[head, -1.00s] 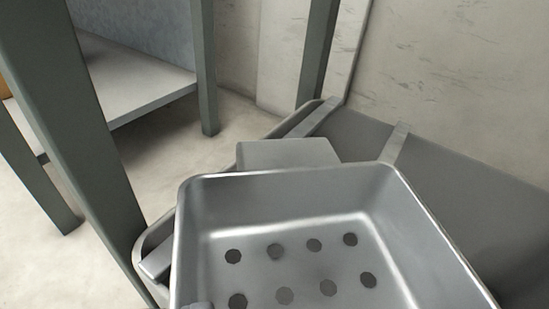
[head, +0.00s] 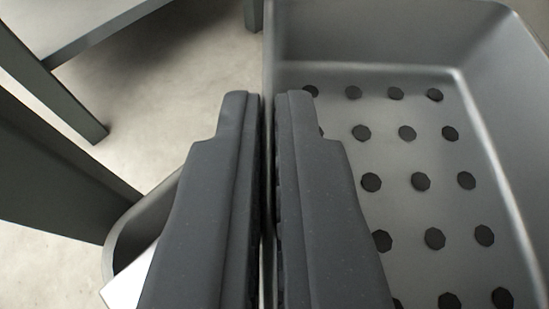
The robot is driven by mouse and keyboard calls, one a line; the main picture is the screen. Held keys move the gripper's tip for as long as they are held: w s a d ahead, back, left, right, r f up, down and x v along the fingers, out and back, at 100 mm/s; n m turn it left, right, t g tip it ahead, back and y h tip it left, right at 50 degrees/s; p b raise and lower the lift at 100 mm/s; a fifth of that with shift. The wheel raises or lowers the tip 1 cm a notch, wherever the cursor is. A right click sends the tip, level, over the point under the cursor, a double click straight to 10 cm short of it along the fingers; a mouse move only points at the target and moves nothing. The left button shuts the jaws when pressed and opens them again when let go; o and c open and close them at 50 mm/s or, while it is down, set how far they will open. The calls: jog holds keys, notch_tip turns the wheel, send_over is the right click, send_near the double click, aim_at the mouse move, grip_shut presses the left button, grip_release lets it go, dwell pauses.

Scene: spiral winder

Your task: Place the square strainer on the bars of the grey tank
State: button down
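The square strainer (head: 390,155) is a grey metal pan with rows of dark round holes in its floor. It fills the right of the view, its near part cut off. My gripper (head: 262,97) has its two dark fingers close together, one on each side of the strainer's left wall, shut on that wall. The grey tank shows only as a curved rim (head: 118,238) at lower left, with a bright flat piece, perhaps a bar end (head: 130,278), inside it. The strainer and my fingers hide the other bars. I cannot tell whether the strainer touches the bars.
A dark green post (head: 55,165) stands at the left, close to the tank rim. A grey shelf (head: 85,25) on green legs is at upper left. Pale floor (head: 175,100) lies open between the shelf and the strainer.

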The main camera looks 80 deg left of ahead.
jog(key=shift+f, duration=0.7)
jog(key=c, duration=1.6)
grip_release()
jog(key=shift+c, duration=0.2)
jog(key=shift+p+v, duration=1.5)
jog(key=shift+v, duration=4.5)
jog(key=shift+d+f, duration=0.1)
